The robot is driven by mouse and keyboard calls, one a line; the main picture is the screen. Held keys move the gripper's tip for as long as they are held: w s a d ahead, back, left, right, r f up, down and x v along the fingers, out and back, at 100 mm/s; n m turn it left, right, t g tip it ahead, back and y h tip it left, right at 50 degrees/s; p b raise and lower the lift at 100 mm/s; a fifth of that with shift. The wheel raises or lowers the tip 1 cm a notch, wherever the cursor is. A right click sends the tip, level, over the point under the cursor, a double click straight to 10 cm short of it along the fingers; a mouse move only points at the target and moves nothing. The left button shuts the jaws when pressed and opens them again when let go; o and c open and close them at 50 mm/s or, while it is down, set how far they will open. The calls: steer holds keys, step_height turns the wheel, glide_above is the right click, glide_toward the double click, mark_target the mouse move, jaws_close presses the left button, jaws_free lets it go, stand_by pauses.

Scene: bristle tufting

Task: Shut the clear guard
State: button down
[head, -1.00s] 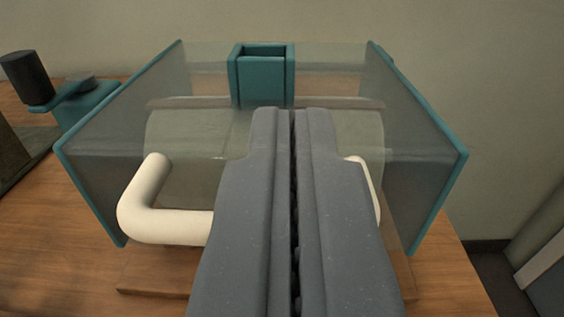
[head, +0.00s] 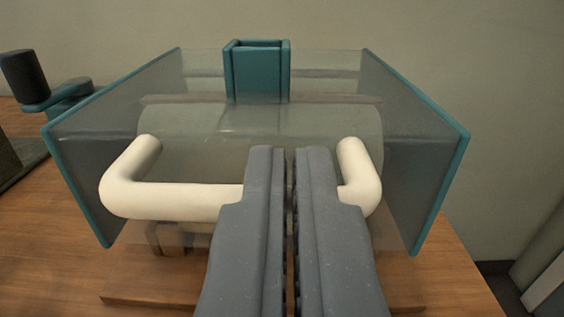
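The clear guard (head: 200,122) is a see-through panel between two clear side walls with teal edges. A white U-shaped handle (head: 170,200) juts from its front towards me. I cannot tell how far the guard stands from its shut position. My gripper (head: 291,150) is in front of the handle, right of the middle of its crossbar. Its two grey fingers lie side by side with only a narrow gap and nothing visible between them. The fingers hide part of the crossbar; whether they touch it I cannot tell.
A teal open-topped box (head: 257,72) stands at the back middle. A dark cylinder on a teal arm (head: 24,78) is at the far left. The right side wall (head: 410,140) bounds the machine. Bare wooden table (head: 45,240) shows at the front left.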

steer(key=s, duration=0.2)
steer(key=s+p, duration=0.1)
steer(key=s, duration=0.1)
steer(key=s+p, duration=0.1)
steer(key=s, duration=0.2)
steer(key=shift+s+a+f, duration=0.1)
steer(key=shift+a+f, duration=0.05)
steer(key=shift+a, duration=0.1)
steer(key=s+b, duration=0.1)
steer(key=b, duration=0.1)
steer(key=s+f+b, duration=0.1)
steer(key=shift+a+b, duration=0.15)
steer(key=shift+b, duration=0.25)
steer(key=a+r+g+p, duration=0.2)
steer(key=a+r+p, duration=0.1)
steer(key=r, duration=2.4)
steer(key=s+a+r, duration=0.3)
steer(key=s+r, duration=0.5)
steer(key=r, duration=0.2)
steer(key=s+a+r+g+y+p, duration=0.1)
steer(key=s+a+r, duration=0.2)
steer(key=s+r, duration=0.6)
steer(key=shift+s+r+n, duration=0.2)
steer(key=shift+r+n, duration=0.2)
steer(key=shift+r, duration=0.05)
